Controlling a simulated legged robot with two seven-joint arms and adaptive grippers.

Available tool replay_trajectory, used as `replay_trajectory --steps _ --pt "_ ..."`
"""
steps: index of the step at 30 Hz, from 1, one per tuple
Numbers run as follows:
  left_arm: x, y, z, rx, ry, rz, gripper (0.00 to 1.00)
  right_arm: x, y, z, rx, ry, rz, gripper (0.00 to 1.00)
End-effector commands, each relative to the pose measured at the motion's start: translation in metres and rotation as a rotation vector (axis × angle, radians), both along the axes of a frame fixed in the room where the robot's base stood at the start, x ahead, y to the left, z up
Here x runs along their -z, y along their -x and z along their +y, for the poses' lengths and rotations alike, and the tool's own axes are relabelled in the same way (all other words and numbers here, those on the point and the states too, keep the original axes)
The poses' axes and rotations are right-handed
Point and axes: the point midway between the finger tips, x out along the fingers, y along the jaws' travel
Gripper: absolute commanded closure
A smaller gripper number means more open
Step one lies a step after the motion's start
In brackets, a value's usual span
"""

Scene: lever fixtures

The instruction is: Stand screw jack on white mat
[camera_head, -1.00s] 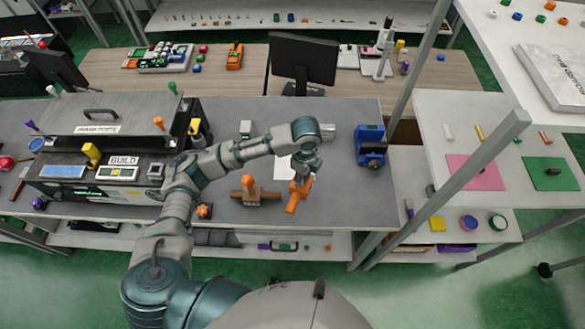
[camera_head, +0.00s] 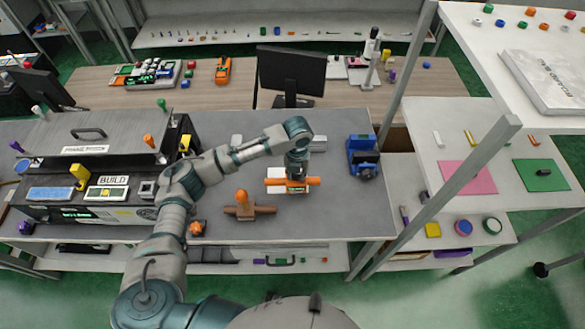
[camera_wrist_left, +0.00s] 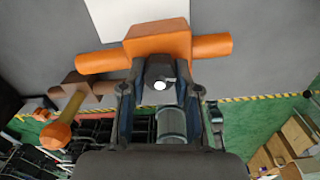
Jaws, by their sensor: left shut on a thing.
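My left gripper (camera_head: 297,177) is shut on an orange piece, which I take to be the screw jack (camera_head: 306,182). In the left wrist view the screw jack (camera_wrist_left: 158,45) is a block with a round bar out of each side, and the left gripper (camera_wrist_left: 160,84) has its fingers at the block's near side. The bar lies roughly level across the head view. The white mat (camera_head: 287,190) is mostly hidden under it; a pale piece of the mat (camera_wrist_left: 130,12) shows beyond the block in the wrist view. I cannot tell whether the jack touches the mat. My right gripper is out of view.
A brown fixture with an orange knob (camera_head: 243,211) stands just left of the jack; it also shows in the wrist view (camera_wrist_left: 78,95). A blue machine (camera_head: 363,157) stands to the right. The panel box (camera_head: 100,190) is at left. Grey bench top is free between jack and blue machine.

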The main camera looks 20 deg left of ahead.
Motion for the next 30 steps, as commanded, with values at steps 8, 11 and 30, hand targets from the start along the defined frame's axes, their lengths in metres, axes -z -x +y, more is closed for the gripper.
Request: replay_trajectory --steps 8,11,30 --pt "0.003 -0.042 0.022 0.0 -0.004 -0.001 1.0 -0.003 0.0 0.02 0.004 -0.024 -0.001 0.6" --pt "0.006 -0.045 0.021 0.001 -0.005 0.0 1.0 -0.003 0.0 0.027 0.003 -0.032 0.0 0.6" --pt "0.041 -0.044 0.026 0.0 -0.003 0.0 0.44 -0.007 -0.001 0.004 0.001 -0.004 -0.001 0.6"
